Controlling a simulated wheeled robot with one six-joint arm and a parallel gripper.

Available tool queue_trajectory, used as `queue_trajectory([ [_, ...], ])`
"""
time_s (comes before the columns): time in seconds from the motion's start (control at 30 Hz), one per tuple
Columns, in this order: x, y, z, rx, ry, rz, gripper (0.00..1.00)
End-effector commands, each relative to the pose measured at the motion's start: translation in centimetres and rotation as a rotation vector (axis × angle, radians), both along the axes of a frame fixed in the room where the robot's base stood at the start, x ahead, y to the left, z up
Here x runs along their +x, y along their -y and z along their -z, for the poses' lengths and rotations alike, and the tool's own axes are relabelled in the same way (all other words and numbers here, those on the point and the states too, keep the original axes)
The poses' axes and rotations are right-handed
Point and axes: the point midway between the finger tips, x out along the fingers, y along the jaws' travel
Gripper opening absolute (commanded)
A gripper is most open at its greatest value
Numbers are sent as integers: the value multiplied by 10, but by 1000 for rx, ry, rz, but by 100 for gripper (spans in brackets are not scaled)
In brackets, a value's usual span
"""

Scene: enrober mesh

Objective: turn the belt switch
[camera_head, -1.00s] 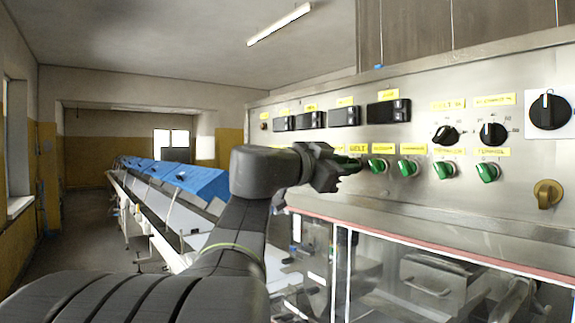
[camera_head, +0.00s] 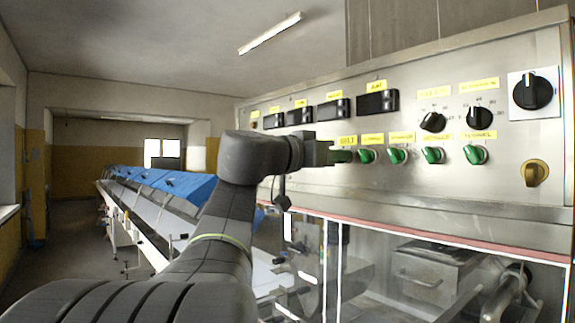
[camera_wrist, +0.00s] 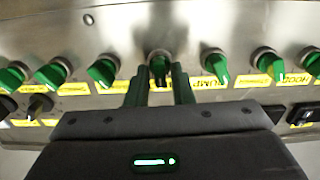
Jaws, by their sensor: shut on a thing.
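The belt switch is a green rotary knob on the steel panel (camera_head: 520,150), under the yellow BELT label (camera_head: 347,140). In the head view my gripper (camera_head: 343,156) covers most of it. In the wrist view the green knob (camera_wrist: 159,60) sits between the two dark green fingertips of my gripper (camera_wrist: 160,78). The fingers are shut on it, one on each side. The wrist view shows the panel upside down. The knob's pointer is hard to make out between the fingers.
More green knobs stand close by in the same row, such as one just right of my gripper (camera_head: 367,156). Black dials (camera_head: 478,118) and a brass knob (camera_head: 535,173) are further right. Clear guard panels lie below. A long conveyor with blue covers (camera_head: 180,184) runs back at left.

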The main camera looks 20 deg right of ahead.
Motion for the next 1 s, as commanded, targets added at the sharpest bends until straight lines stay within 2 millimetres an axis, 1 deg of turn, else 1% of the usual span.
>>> queue_trajectory([
  [0.2,1,0,1,-74,-178,-1,0],
  [0.5,1,0,0,-152,-364,-1,0],
  [0.7,1,-1,-1,-180,-433,-1,0],
  [1.0,1,-1,-1,-195,-466,-1,0],
])
